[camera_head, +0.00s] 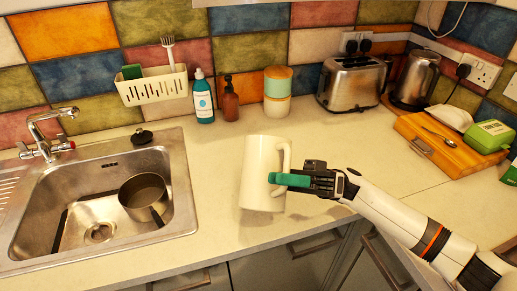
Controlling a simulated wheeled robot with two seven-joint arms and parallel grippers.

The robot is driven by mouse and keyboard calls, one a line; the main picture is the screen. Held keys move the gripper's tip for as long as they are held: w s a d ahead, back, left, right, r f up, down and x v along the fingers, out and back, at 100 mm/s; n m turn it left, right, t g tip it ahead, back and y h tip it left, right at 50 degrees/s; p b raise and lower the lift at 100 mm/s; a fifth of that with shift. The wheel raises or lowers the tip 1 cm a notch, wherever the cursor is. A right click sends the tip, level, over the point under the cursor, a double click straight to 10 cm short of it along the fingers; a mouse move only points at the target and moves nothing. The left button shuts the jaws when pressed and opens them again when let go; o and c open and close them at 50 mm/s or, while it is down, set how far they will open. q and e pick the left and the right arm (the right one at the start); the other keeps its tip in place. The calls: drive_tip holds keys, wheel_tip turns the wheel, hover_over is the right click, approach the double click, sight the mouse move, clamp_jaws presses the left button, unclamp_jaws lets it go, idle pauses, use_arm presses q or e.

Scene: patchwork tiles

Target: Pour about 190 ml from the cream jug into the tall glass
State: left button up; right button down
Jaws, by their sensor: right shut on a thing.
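The cream jug (259,172) is over the counter right of the sink, close to upright, with its handle on the right. My right gripper (289,180), with green fingers, is shut on the jug at its handle side. I cannot tell whether the jug's base touches the counter, and I cannot see what is inside it. No tall glass shows in this view. My left gripper is not in view.
A steel sink (180,190) holding a saucepan (143,191) is at the left. Along the back are a teal bottle (204,103), a brown bottle (230,105), a canister (277,98), a toaster (352,84) and a kettle (414,80). A wooden board (440,148) lies at right.

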drive_tip(key=shift+r, duration=0.1)
idle(0.6)
drive_tip(key=shift+s+f+b, duration=0.1)
drive_tip(key=shift+f+b, duration=0.25)
drive_tip(key=s+a+f+n+t+h+b, duration=0.1)
drive_tip(key=s+f+n+h+b, duration=0.1)
drive_tip(key=f, duration=0.5)
drive_tip(key=s+a+f+n+h+b, duration=0.1)
drive_tip(key=s+f+n+h+b, duration=0.1)
drive_tip(key=f+n+b, duration=0.3)
drive_tip(key=shift+f+n+t+h, duration=0.4)
drive_tip(key=shift+f+n+h, duration=0.35)
drive_tip(key=shift+f, duration=0.2)
drive_tip(key=shift+s+f, duration=0.1)
drive_tip(key=shift+s, duration=0.05)
